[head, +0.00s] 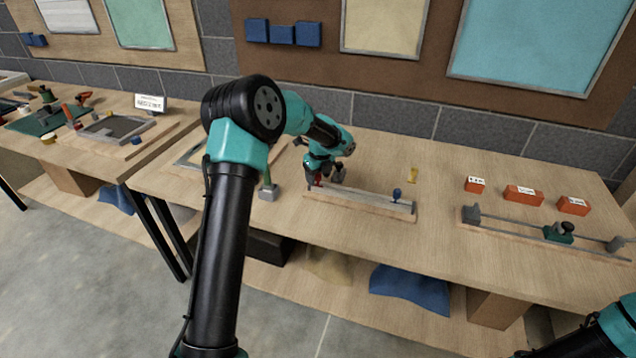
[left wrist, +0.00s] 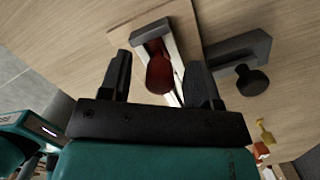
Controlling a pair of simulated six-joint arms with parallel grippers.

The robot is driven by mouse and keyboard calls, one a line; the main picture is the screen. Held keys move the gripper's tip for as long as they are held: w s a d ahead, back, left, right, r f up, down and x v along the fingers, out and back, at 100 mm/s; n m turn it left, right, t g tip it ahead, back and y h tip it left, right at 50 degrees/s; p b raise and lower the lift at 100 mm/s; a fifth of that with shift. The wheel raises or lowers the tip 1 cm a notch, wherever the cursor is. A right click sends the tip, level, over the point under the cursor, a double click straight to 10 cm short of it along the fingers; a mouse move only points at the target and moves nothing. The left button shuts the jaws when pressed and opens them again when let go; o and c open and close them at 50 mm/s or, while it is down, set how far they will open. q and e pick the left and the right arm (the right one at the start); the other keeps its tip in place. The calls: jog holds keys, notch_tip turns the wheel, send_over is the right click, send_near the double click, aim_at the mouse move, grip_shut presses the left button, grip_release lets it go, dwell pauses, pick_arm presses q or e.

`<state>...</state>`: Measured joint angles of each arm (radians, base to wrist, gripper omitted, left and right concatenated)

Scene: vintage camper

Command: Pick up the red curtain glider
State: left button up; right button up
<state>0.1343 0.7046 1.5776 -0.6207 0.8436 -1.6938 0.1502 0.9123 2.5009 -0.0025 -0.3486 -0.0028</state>
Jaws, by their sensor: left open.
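The red curtain glider (left wrist: 160,74) sits at the end of a pale rail in the left wrist view. In the head view only a small red part of it (head: 317,183) shows, at the left end of the rail on its wooden base (head: 360,205). My left gripper (head: 326,178) is open over that end. In the left wrist view its two fingers stand on either side of the glider, with gaps showing; I cannot tell how deep they reach. My right gripper is not in view; only part of my right arm shows at the lower right.
A blue glider (head: 397,194) stands near the rail's right end. A yellow piece (head: 412,174) lies behind it. A grey block with a dark knob (left wrist: 252,80) is close beside the gripper. Orange boxes (head: 523,193) and another rail fixture (head: 540,231) stand at right.

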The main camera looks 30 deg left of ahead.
pick_arm(q)
jog(key=shift+c, duration=0.5)
jog(key=c, duration=0.9)
